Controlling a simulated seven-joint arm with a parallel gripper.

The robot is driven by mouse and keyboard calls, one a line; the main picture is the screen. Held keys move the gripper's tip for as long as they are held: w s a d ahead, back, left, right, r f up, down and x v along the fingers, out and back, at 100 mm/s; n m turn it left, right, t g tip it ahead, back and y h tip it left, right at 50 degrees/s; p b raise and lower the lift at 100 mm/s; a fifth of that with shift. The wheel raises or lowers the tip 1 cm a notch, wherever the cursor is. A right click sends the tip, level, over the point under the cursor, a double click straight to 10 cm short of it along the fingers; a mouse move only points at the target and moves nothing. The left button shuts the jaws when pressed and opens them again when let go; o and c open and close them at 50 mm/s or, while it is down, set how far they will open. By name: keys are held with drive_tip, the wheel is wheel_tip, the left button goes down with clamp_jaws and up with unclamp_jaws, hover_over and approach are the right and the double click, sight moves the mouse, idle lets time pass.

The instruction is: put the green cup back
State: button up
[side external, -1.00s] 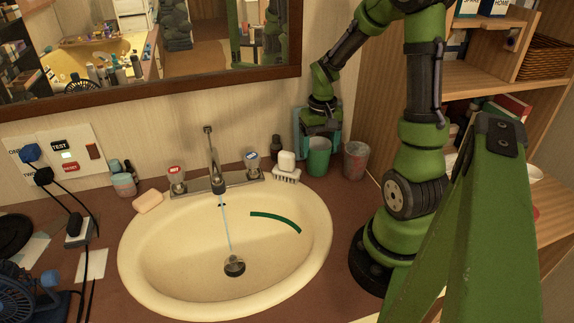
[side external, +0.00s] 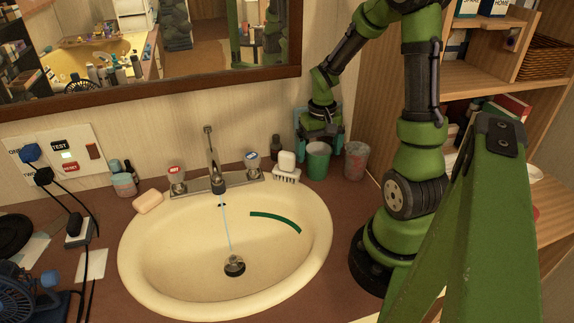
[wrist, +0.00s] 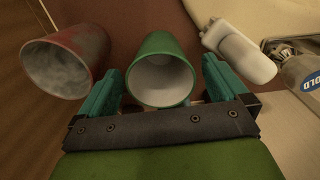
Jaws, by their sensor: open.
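The green cup (side external: 318,162) stands upright on the counter at the back right of the sink. Its inside is pale and looks empty. My gripper (side external: 319,138) is just above and behind the cup in the side view, close against its rim. In the wrist view, my gripper (wrist: 160,75) is open, with one teal finger on either side of the green cup (wrist: 150,48). A small gap shows between the cup and each finger. Whether any part of the gripper touches the cup is hard to tell.
A reddish cup (side external: 355,162) stands close on the right. A white brush (side external: 286,172) and a dark bottle (side external: 276,148) stand close on the left. The sink (side external: 160,270) lies in front, with water running from the tap (side external: 214,170). Shelves (side external: 480,78) rise at right.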

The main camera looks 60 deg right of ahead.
wheel_tip(320, 180, up, 12)
drive_tip(key=f, duration=0.1)
drive_tip(key=a+r+n+t+y, duration=0.1)
drive_tip(key=a+r+n+t, duration=0.1)
drive_tip(key=a, duration=0.9)
drive_tip(key=s+a+r+n+t+y, duration=0.1)
drive_tip(key=a+r+t, duration=0.4)
drive_tip(key=a, duration=0.7)
drive_tip(key=shift+s+n, duration=0.25)
drive_tip(key=shift+n, duration=0.65)
drive_tip(key=shift+c, duration=0.5)
